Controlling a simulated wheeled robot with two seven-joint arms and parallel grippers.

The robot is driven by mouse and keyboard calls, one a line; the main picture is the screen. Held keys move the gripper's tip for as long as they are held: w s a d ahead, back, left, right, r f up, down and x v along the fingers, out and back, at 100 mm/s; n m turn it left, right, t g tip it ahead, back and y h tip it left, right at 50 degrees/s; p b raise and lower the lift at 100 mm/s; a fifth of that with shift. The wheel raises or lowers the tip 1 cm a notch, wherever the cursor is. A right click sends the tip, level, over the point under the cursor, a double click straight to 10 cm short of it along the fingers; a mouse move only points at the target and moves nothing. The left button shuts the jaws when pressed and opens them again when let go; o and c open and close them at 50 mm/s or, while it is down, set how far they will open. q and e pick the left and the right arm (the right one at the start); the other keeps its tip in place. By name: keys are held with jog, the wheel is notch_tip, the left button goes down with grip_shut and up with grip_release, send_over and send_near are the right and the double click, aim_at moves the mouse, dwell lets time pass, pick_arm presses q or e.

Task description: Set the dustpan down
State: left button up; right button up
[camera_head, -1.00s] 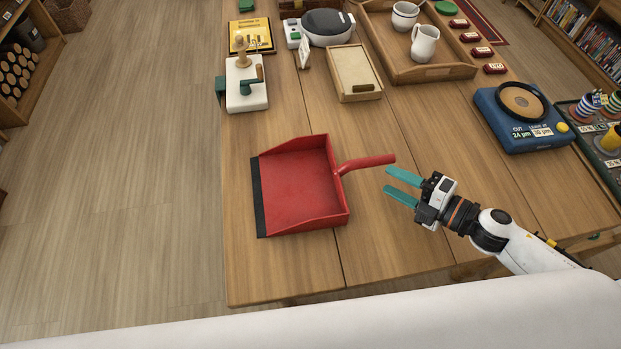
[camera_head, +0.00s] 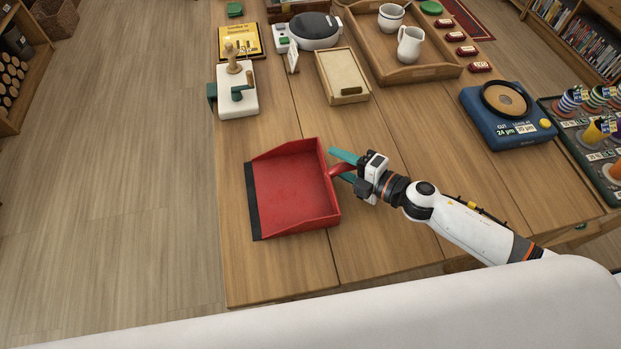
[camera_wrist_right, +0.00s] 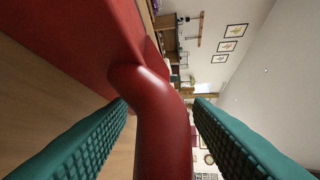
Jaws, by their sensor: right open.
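A red dustpan (camera_head: 293,190) with a black front lip lies flat on the wooden table, its handle pointing right. My right gripper (camera_head: 338,166) is at the handle, with its teal fingers on either side of it. In the right wrist view the red handle (camera_wrist_right: 162,120) runs between the two open fingers (camera_wrist_right: 160,125), with a gap to at least the right finger. The gripper hides most of the handle in the head view. My left gripper is not in view.
Behind the dustpan stand a white block with a green crank (camera_head: 237,92), a shallow wooden box (camera_head: 342,75) and a wooden tray (camera_head: 430,72) with white crockery. A blue device (camera_head: 507,115) is at the right. The table around the dustpan is clear.

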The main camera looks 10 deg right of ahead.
grip_shut()
jog(key=shift+r, duration=0.1)
dwell(0.3)
